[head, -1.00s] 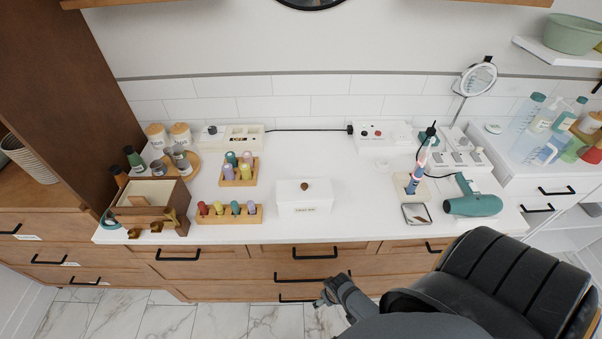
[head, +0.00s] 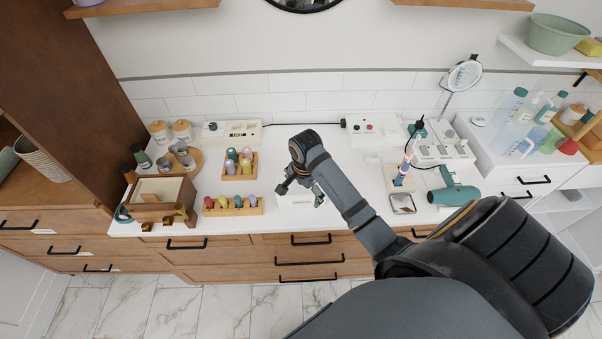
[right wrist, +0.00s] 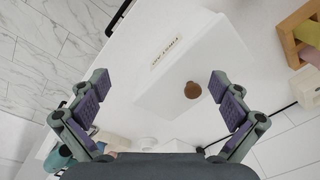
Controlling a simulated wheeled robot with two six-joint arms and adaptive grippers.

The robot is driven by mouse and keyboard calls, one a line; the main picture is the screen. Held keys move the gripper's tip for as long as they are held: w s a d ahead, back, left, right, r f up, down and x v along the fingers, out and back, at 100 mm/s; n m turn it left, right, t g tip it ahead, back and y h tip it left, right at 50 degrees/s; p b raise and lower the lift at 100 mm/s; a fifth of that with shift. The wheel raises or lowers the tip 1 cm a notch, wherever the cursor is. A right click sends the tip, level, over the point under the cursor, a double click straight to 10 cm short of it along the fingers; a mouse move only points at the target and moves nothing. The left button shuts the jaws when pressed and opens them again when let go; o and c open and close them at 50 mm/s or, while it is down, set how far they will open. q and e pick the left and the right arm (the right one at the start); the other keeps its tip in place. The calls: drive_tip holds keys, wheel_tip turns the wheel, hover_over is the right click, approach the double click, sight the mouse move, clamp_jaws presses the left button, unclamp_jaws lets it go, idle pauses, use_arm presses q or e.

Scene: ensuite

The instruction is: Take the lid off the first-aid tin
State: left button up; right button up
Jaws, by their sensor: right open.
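The first-aid tin (head: 296,201) is a white box on the white counter, mostly hidden behind my right gripper in the head view. In the right wrist view the tin (right wrist: 205,55) shows a label on its front and a round brown knob (right wrist: 193,90) on its lid. The lid sits on the tin. My right gripper (head: 301,193) is open and empty above the tin. In the right wrist view its two fingers (right wrist: 160,88) stand apart on either side of the tin, with the knob between them and nearer the right finger. My left gripper is not in view.
A wooden rack of colored bottles (head: 234,207) stands left of the tin, with a smaller rack (head: 240,165) behind it. A wooden box (head: 160,200) is further left. A phone-like item (head: 402,204) and a teal hair dryer (head: 455,195) lie to the right.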

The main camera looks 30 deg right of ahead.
drive_tip(key=w+r+m, duration=0.1)
drive_tip(key=r+m, duration=0.1)
drive_tip(key=w+d+r+m, duration=0.1)
drive_tip(key=w+r+m, duration=0.1)
drive_tip(key=w+d+r+m+g, duration=0.1)
drive_tip(key=r+m, duration=0.2)
drive_tip(key=shift+w+d, duration=0.25)
drive_tip(key=shift+w, duration=0.1)
drive_tip(key=shift+w+d+r+m, duration=0.15)
drive_tip(key=shift+r+m, duration=0.25)
drive_tip(key=shift+m, duration=0.2)
wheel_tip(320, 180, down, 6)
drive_tip(key=b, duration=0.5)
drive_tip(key=shift+r, duration=0.25)
drive_tip(key=f+b, duration=0.4)
drive_tip(key=f, duration=0.1)
drive_tip(key=shift+w+f+b, duration=0.1)
drive_tip(key=shift+w+b, duration=0.15)
drive_tip(key=shift+b, duration=0.1)
drive_tip(key=shift+c, duration=0.5)
drive_tip(key=shift+s+r, duration=0.2)
drive_tip(key=c, duration=1)
drive_tip(key=shift+s+a, duration=0.2)
drive_tip(key=shift+c, duration=1.2)
